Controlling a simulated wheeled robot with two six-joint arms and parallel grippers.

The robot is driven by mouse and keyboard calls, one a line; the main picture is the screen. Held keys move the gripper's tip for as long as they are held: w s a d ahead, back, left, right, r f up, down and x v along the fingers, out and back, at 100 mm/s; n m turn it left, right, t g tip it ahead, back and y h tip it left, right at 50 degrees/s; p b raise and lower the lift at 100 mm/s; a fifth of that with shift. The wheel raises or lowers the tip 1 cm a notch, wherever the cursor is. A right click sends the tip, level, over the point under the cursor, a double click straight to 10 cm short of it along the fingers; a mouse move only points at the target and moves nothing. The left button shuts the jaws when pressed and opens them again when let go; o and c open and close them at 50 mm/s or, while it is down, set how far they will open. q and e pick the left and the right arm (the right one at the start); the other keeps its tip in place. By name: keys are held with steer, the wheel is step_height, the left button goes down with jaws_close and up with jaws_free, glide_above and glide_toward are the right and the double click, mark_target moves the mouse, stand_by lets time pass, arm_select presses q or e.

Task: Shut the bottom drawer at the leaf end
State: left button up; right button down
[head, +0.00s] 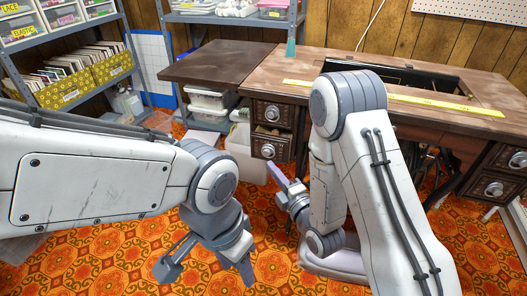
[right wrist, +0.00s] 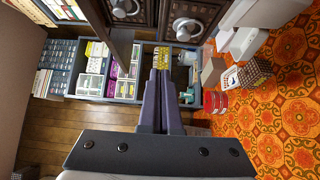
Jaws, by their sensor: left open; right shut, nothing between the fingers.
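The bottom drawer (head: 270,148) at the leaf end of the sewing cabinet stands pulled out, with its inside partly showing behind its carved front and round metal knob. It also shows in the right wrist view (right wrist: 205,12). The top drawer (head: 272,114) sits above it and looks closed. My right gripper (head: 273,167) is shut and empty, just below and in front of the bottom drawer's front. My left gripper (head: 208,275) is open and empty, low over the floor.
The dark leaf (head: 222,62) extends left from the cabinet top (head: 310,65), with white bins (head: 208,98) beneath. A yellow tape (head: 390,97) lies across the top. Shelving (head: 85,75) with boxes stands at the left. The patterned floor (head: 110,260) in front is clear.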

steer(key=b+x, duration=0.3)
steer(key=d+b+x, duration=0.1)
steer(key=b+x, duration=0.2)
steer(key=x, duration=0.1)
steer(key=w+d+b+x, duration=0.1)
steer(key=b+x, duration=0.2)
steer(key=shift+w+a+b, duration=0.15)
steer(key=shift+w+b, duration=0.15)
steer(key=shift+w, duration=0.45)
